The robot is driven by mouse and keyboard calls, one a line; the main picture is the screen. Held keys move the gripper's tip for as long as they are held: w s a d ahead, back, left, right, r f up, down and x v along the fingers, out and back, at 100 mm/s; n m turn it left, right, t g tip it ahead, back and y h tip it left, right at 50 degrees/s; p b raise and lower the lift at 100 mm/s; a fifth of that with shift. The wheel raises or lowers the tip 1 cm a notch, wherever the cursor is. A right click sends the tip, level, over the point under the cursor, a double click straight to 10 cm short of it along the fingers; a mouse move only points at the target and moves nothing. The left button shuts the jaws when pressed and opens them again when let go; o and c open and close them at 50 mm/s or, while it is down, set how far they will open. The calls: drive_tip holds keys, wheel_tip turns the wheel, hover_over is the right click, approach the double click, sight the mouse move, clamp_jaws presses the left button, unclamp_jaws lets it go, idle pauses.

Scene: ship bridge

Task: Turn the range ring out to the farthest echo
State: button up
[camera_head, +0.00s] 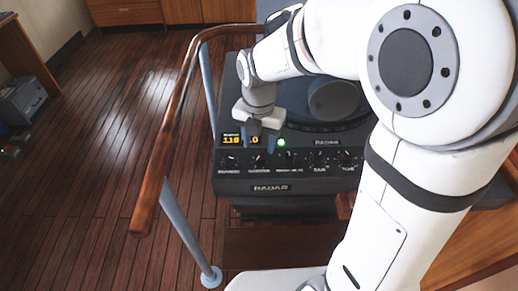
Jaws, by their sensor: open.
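The dark radar console (226,185) stands in the middle, with "RADAR" lettering on its front. A row of several black knobs runs along its front panel, including a left knob (230,161), a second knob (259,161) and a middle knob (290,160). Their small labels are too blurred to read, so I cannot tell which sets the range ring. An amber readout (231,140) shows digits, partly hidden by my gripper (262,140). My gripper points down over the panel's left part, open, just behind the second knob. Contact cannot be told. My arm hides much of the radar screen.
A green lamp (281,142) glows right of my gripper. A wooden handrail (167,135) on blue-grey posts runs along the console's left. Wooden floor (95,130) lies open at the left. A grey box (22,100) stands at the far left.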

sight(259, 156)
drive_tip(key=shift+f, duration=2.35)
drive_tip(key=c, duration=1)
drive_tip(key=shift+m, duration=0.3)
